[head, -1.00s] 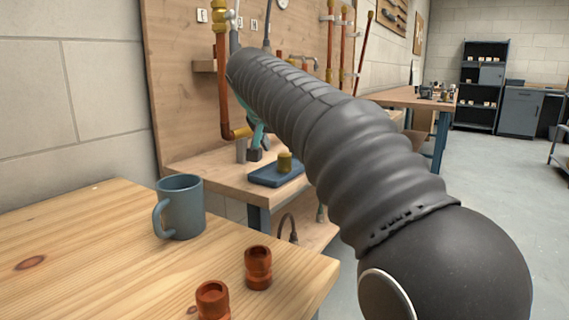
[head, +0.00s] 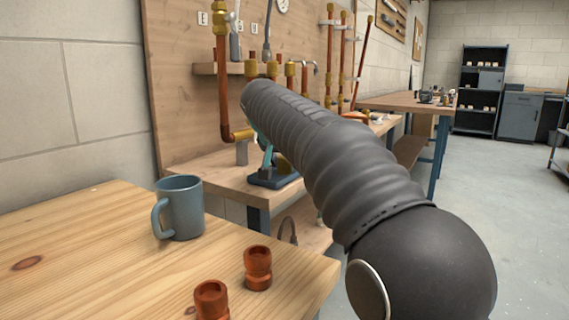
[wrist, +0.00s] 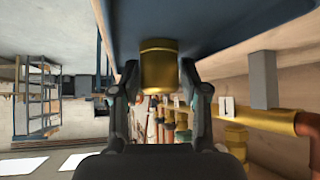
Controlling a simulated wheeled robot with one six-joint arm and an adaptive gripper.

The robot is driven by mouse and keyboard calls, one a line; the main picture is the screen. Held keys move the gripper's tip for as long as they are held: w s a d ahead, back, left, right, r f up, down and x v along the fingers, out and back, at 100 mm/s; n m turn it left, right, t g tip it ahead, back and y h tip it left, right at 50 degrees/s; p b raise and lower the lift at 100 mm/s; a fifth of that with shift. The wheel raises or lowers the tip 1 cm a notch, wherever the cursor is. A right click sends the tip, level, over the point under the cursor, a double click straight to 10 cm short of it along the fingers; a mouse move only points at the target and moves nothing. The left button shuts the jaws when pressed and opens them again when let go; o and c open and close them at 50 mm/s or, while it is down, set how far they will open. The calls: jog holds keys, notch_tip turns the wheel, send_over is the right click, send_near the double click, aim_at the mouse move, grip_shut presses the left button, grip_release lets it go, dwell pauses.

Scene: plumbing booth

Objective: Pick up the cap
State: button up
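The cap (wrist: 157,66) is a short brass-coloured cylinder. In the wrist view it is between the two fingers of my gripper (wrist: 158,76), against the blue tray (wrist: 205,20). The fingers stand either side of it, with a small gap at the right; at the left I cannot tell contact from a narrow gap. My gripper looks open. In the head view, my gripper (head: 264,160) is low over the blue tray (head: 284,182) on the workbench, and the cap is hidden behind it.
A blue-grey mug (head: 184,208) and two copper fittings (head: 258,268) stand on the near wooden table (head: 90,260). Copper pipes (head: 223,90) run up the wooden back panel behind the workbench (head: 208,176). A grey upright piece (head: 241,153) stands just left of my gripper.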

grip_shut()
jog(key=shift+r, duration=0.5)
jog(key=r, duration=0.1)
jog(key=r+p, duration=0.1)
jog(key=r, duration=0.2)
jog(key=shift+d+p, duration=0.3)
jog(key=shift+p, duration=0.1)
jog(key=d+r+p, duration=0.7)
jog(key=d+r, duration=0.3)
jog(key=d, duration=0.1)
jog(key=shift+w+r, duration=0.3)
